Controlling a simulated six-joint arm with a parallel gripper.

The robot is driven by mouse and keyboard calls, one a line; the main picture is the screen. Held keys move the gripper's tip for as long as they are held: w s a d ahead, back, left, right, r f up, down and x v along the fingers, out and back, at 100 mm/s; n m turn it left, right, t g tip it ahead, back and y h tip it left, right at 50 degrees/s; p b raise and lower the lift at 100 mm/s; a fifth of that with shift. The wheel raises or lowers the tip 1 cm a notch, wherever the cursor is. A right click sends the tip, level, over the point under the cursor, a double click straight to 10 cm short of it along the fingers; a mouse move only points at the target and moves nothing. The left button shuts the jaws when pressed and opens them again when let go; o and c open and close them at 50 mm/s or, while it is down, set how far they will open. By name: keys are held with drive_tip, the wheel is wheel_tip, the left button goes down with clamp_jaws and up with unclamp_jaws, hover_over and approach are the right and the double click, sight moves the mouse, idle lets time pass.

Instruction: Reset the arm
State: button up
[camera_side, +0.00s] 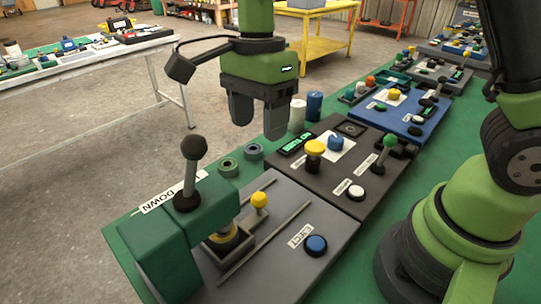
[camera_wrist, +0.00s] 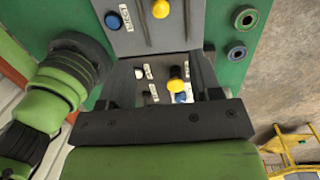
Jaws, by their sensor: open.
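My gripper (camera_side: 258,128) is open and empty in the side view. It points down and hangs in the air over the far edge of the green table (camera_side: 225,185), near the dark grey board (camera_side: 325,178). In the wrist view my gripper (camera_wrist: 163,65) shows its two fingers spread apart. Between them are a yellow knob (camera_wrist: 176,85), a blue knob (camera_wrist: 181,98) and a white button (camera_wrist: 148,72) on the board below. My fingers look clear of the knobs.
A grey board with a blue button (camera_side: 316,244) and a tall black-knobbed lever (camera_side: 192,165) stands in front. A green-knobbed lever (camera_side: 388,150) rises from the dark board. White and blue cylinders (camera_side: 314,104) stand behind my gripper. A blue board (camera_side: 385,118) lies farther back.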

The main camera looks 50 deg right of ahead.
drive_tip(key=s+d+r+n+t, duration=0.4)
drive_tip(key=s+r+n, duration=0.1)
drive_tip(key=s+n, duration=0.2)
drive_tip(key=s+d+r+n+t+y, duration=0.1)
drive_tip(key=s+d+r+n+t, duration=0.2)
drive_tip(key=s+n, duration=0.4)
wheel_tip(320, 180, up, 2)
drive_tip(key=shift+s+d+r+t, duration=0.2)
drive_tip(key=shift+d+t, duration=0.2)
drive_tip(key=shift+t, duration=0.2)
